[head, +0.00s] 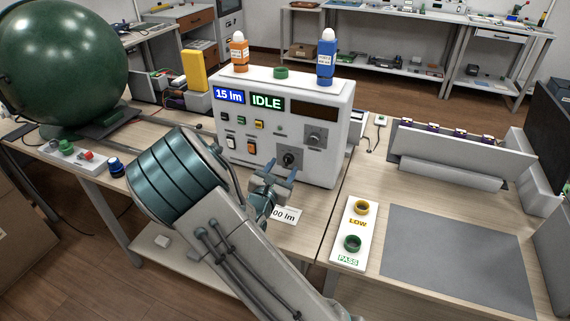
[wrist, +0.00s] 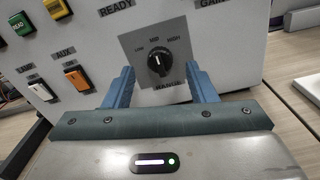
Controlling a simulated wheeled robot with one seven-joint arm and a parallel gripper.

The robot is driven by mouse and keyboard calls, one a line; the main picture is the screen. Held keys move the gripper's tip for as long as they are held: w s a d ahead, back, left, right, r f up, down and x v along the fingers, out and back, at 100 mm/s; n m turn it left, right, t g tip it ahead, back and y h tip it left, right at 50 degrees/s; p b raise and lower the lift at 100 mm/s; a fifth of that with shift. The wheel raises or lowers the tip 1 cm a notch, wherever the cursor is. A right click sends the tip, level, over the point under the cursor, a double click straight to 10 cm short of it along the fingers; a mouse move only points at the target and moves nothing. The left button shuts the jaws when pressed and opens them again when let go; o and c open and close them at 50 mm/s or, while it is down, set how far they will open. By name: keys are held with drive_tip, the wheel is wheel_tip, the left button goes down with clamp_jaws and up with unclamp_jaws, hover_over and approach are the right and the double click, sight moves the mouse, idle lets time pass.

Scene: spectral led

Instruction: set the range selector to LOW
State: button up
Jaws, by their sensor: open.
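The range selector is a black rotary knob (wrist: 158,63) on a grey plate (wrist: 178,84) marked LOW, MID and HIGH. Its white pointer mark seems to point up, toward MID. In the head view the knob (head: 288,158) is low on the front of the white instrument box (head: 322,100). My gripper (wrist: 163,78) is open, with one blue finger on each side of the knob in the wrist picture. In the head view my gripper (head: 281,168) is just in front of the panel. I cannot tell whether the fingers touch anything.
A second knob (head: 315,136), marked GAIN, sits above right. Rocker switches (head: 251,147) and coloured buttons are left of the selector. The displays read 15 lm (head: 229,96) and IDLE (head: 267,103). A green sphere (head: 65,60) stands left; a grey mat (head: 455,255) lies right.

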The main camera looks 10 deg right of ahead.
sight(288, 160)
drive_tip(key=shift+x, duration=1.35)
drive_tip(key=c, duration=1)
drive_tip(key=shift+o, duration=0.2)
drive_tip(key=shift+p, duration=0.3)
drive_tip(key=n+p, duration=0.4)
drive_tip(key=shift+r+n, duration=0.2)
drive_tip(key=shift+n, duration=0.2)
drive_tip(key=n+p, duration=0.3)
drive_tip(key=shift+a+f, duration=0.1)
drive_tip(key=shift+f+n+p, duration=0.1)
drive_tip(key=shift+n+p, duration=0.7)
drive_tip(key=shift+n, duration=0.3)
